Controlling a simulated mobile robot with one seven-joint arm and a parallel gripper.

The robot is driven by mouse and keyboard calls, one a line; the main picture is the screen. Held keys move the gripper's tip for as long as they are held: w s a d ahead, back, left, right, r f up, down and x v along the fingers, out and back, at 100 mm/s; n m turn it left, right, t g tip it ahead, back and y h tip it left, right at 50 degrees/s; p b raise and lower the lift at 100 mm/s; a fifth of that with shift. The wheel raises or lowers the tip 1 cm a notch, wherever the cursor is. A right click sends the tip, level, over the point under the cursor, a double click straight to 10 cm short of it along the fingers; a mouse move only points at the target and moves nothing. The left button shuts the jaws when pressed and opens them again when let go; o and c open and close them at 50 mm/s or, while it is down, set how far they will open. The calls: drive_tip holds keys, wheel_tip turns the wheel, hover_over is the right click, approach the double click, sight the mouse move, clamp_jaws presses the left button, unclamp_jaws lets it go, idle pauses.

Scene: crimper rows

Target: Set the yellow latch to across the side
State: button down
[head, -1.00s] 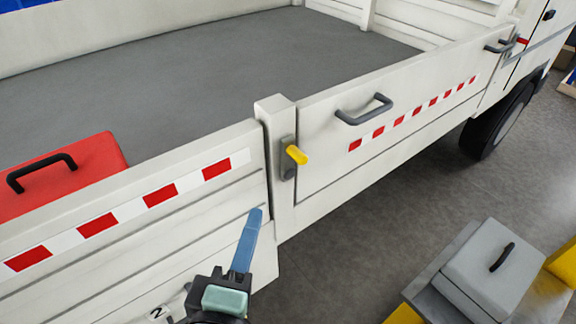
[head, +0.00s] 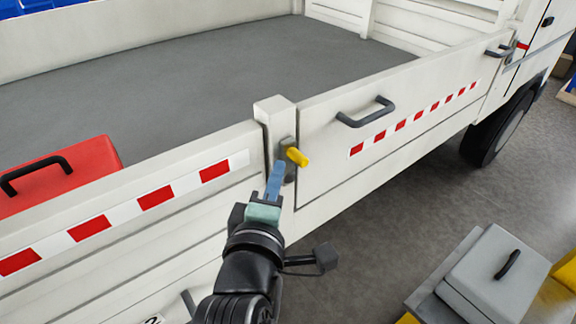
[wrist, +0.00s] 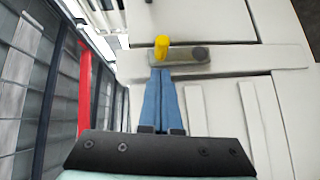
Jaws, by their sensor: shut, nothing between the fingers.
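The yellow latch (head: 297,157) is a short yellow handle on a grey plate (head: 288,170), fixed to the white post (head: 275,112) between two side panels. In the wrist view the yellow latch (wrist: 161,47) sticks out at one end of its grey plate (wrist: 190,56), with a dark round spot at the other end. My gripper (head: 274,180) has blue fingers, shut with nothing between them. In the head view the fingertips are just left of and below the latch. In the wrist view the fingertips (wrist: 161,72) end right by the latch's base; I cannot tell whether they touch it.
The truck's side panels carry red-and-white strips and a dark handle (head: 366,112). A red case (head: 62,174) lies in the bed at left. A grey case (head: 495,275) sits at the lower right.

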drive_tip(key=shift+w+d+f, duration=0.15)
drive_tip(key=shift+w+d, duration=0.45)
drive_tip(key=shift+d, duration=0.3)
drive_tip(key=shift+w+d+r+p, duration=0.1)
drive_tip(key=shift+w+r+p, duration=0.15)
drive_tip(key=shift+p, duration=0.5)
drive_tip(key=shift+s+d+g, duration=0.1)
drive_tip(key=shift+s+g, duration=0.1)
drive_tip(key=shift+g, duration=0.1)
drive_tip(key=shift+m+p, duration=0.3)
drive_tip(key=shift+p, duration=0.05)
